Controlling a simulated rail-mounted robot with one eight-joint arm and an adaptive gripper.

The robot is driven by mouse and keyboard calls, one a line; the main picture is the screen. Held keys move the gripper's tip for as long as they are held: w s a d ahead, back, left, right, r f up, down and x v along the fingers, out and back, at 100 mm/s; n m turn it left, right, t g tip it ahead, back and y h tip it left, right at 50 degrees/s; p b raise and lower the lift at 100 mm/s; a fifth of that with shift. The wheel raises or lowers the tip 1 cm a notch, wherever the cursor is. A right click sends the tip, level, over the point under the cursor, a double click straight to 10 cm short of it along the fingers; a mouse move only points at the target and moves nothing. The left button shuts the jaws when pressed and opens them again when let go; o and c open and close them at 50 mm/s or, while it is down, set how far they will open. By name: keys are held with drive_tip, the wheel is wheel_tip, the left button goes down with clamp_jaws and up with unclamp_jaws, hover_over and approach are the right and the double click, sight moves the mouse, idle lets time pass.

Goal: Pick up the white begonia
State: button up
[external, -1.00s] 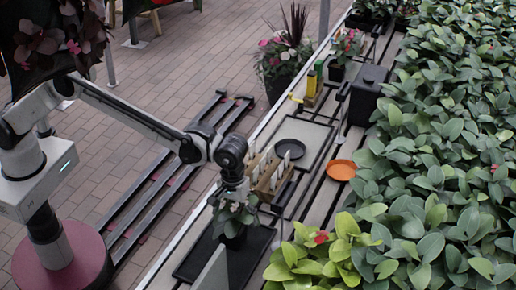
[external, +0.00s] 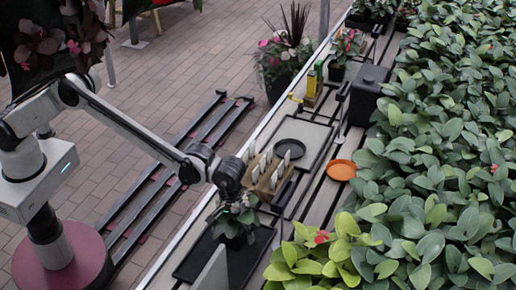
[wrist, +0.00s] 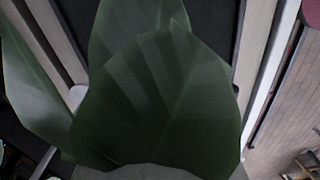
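A small potted plant, seemingly the white begonia (external: 235,218), stands in a dark pot on a black tray (external: 200,260) at the front of the bench. It has green leaves and a few pale spots; I cannot tell clearly whether these are flowers. My gripper (external: 236,200) is right at the top of the plant, among or just above its leaves. Its fingers are hidden by foliage and too small to make out. In the wrist view, large dark green leaves (wrist: 155,100) fill the middle, very close to the camera, and hide the pot and fingertips.
A wooden caddy (external: 268,178) with white tags stands just behind the plant. Beyond it are a black saucer (external: 290,148) and an orange saucer (external: 341,170). A pale upright panel (external: 213,270) stands at the tray's front. Dense foliage (external: 430,150) covers the right side.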

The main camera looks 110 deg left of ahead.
drive_tip(key=c, duration=1.4)
drive_tip(key=shift+c, duration=0.2)
drive_tip(key=shift+r, duration=0.15)
